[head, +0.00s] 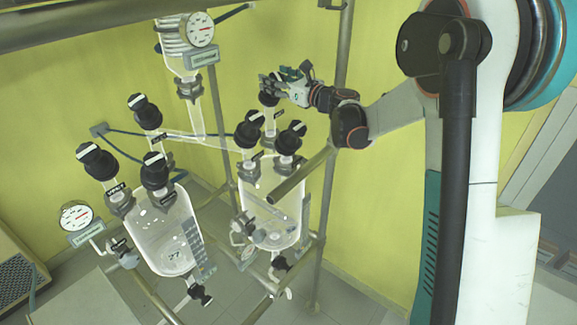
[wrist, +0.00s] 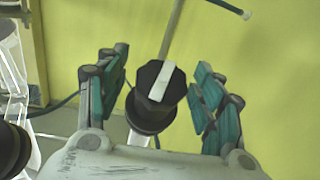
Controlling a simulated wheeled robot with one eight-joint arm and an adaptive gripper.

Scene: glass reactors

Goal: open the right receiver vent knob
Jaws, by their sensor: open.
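The right receiver (head: 272,215) is a clear glass vessel with several black knobs on its top. The rear knob (head: 268,99), below my gripper (head: 272,82) in the head view, is partly covered by it. No readable label shows on this knob, so I cannot confirm it is the vent. In the wrist view a black faceted knob (wrist: 145,109) with a white bar stands between my gripper's (wrist: 163,65) teal-padded fingers. The bar is tilted slightly right of upright. The fingers are open, one on each side, close to the knob; I cannot tell whether either touches.
Two other black knobs (head: 248,130) (head: 290,137) stand in front of the rear one. The left glass vessel (head: 165,235) has its own knobs. Metal frame posts (head: 338,130) and a short bar (head: 300,173) run close to my arm. The yellow wall (wrist: 285,90) lies behind.

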